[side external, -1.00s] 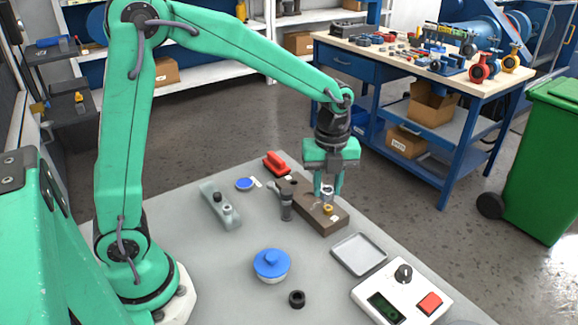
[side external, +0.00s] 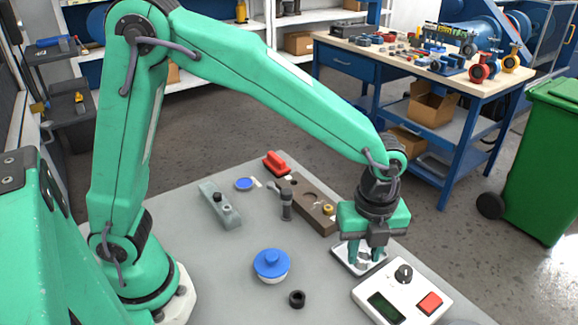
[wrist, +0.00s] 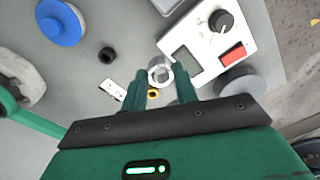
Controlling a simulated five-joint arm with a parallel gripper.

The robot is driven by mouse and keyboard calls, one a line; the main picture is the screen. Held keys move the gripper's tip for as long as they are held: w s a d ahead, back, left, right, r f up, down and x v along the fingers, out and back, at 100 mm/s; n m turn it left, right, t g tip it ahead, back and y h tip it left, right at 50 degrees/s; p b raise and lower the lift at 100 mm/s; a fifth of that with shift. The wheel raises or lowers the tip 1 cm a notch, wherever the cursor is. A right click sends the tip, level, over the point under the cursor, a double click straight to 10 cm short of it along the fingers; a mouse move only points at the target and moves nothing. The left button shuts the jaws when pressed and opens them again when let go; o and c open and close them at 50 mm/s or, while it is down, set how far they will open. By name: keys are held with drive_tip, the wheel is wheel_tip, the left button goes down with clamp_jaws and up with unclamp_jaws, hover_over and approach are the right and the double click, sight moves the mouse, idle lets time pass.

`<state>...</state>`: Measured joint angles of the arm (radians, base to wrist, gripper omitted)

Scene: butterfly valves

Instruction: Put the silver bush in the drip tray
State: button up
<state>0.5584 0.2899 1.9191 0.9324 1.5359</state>
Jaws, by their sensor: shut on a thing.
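The silver bush (side external: 364,259) is a small shiny ring held between the fingertips of my gripper (side external: 366,254). It shows as a bright ring in the wrist view (wrist: 160,70). The drip tray is a shallow grey square tray, partly covered by my gripper in the side view.
A white control box (side external: 399,292) with a black knob and red button stands right beside the tray. The brown block (side external: 308,203) with a brass piece is behind. A blue-lidded bowl (side external: 271,265) and black ring (side external: 297,299) are to the left.

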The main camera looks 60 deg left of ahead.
drive_tip(key=w+a+f, duration=0.2)
drive_tip(key=w, duration=0.1)
drive_tip(key=w+a+f, duration=0.2)
drive_tip(key=w+a, duration=0.1)
drive_tip(key=w+a+f, duration=0.2)
drive_tip(key=w+f, duration=0.1)
drive_tip(key=shift+a, duration=0.25)
drive_tip(key=shift+s+f, duration=0.1)
drive_tip(key=shift+f, duration=1.9)
drive_tip(key=shift+f, duration=0.15)
drive_tip(key=o, duration=1)
drive_tip(key=shift+r, duration=0.2)
wheel_tip(320, 180, up, 12)
